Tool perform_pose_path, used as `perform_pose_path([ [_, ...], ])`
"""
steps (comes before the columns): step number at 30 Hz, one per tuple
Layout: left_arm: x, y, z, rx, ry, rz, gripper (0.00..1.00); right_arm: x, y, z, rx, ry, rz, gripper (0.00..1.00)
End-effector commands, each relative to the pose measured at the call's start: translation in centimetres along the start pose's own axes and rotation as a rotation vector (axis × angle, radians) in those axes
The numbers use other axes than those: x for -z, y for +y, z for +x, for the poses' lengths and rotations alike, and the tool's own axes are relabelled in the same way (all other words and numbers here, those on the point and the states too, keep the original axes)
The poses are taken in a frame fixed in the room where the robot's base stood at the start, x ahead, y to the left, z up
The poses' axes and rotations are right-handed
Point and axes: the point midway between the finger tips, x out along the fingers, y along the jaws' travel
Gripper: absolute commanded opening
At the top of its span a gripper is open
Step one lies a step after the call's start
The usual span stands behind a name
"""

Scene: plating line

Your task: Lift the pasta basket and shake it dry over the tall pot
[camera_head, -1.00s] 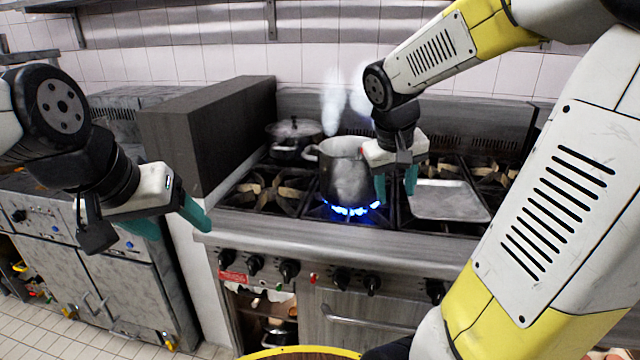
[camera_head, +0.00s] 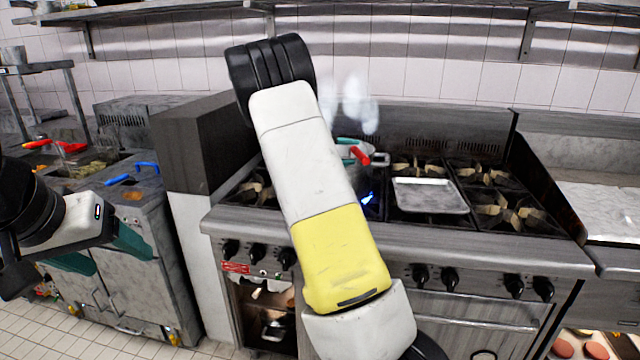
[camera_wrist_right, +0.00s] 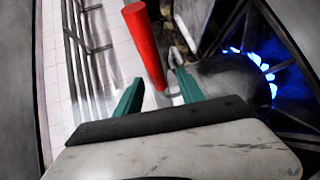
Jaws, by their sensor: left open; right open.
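The tall pot (camera_head: 378,158) on the lit burner is mostly hidden behind my right arm in the head view. A red handle (camera_head: 360,155), seemingly the pasta basket's, stands out at the pot's rim; the basket body is hidden. In the right wrist view the red handle (camera_wrist_right: 146,45) rises just beyond and between the teal fingers of my right gripper (camera_wrist_right: 156,84). The fingers are apart, and I see no grip on the handle. The pot's grey wall (camera_wrist_right: 225,85) is at right there. My left gripper (camera_head: 115,258) is open and empty, at far left, away from the stove.
Blue flame (camera_head: 368,198) burns under the pot and steam (camera_head: 355,105) rises above it. A flat metal tray (camera_head: 430,195) lies on the burners to the right. A dark partition (camera_head: 200,140) stands left of the stove. Fryers with red and blue handles (camera_head: 145,167) are farther left.

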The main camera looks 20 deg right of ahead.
Motion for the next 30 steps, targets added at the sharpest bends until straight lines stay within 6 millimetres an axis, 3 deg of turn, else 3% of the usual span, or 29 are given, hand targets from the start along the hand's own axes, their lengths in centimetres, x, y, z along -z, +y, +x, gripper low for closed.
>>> perform_pose_path([
  [12, 0.0, 0.0, 0.0, 0.0, 0.0, 0.0, 0.68, -0.6, 0.3, 5.1, 0.001, -0.003, 0.001, 0.46],
  [20, 0.0, 0.0, 0.0, 0.0, 0.0, 0.0, 0.68, -0.5, 0.3, 5.5, 0.003, 0.0, 0.001, 0.46],
  [27, 0.0, 0.0, 0.0, 0.0, 0.0, 0.0, 0.68, -0.5, 0.3, 5.4, 0.003, 0.0, 0.001, 0.0],
  [30, 0.0, 0.0, 0.0, 0.0, 0.0, 0.0, 0.68, -0.5, 0.3, 5.4, 0.003, 0.0, 0.001, 0.0],
])
